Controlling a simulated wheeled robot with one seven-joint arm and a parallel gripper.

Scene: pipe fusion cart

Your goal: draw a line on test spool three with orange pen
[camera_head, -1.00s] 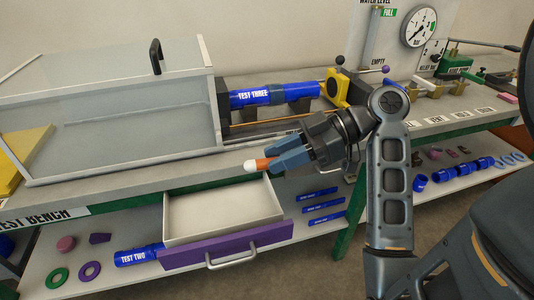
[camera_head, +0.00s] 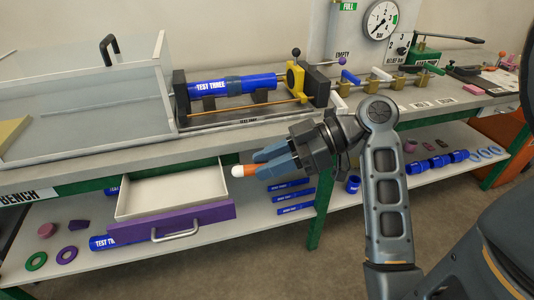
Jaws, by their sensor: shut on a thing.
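Test spool three (camera_head: 210,87) is a blue pipe with white "TEST THREE" lettering. It lies level in the dark clamp frame on the bench, with a darker band around its middle. My gripper (camera_head: 262,167) is shut on the orange pen (camera_head: 249,170), whose white end points left. The pen is in front of and below the spool in the picture, apart from it, over the front of the bench near the open drawer. The fingers hide part of the pen.
A clear cover (camera_head: 110,95) with a black handle stands left of the spool. A yellow clamp (camera_head: 296,80) with levers is at the spool's right end. An open purple-fronted drawer (camera_head: 195,220) juts out below. Valves (camera_head: 395,88) stand at right.

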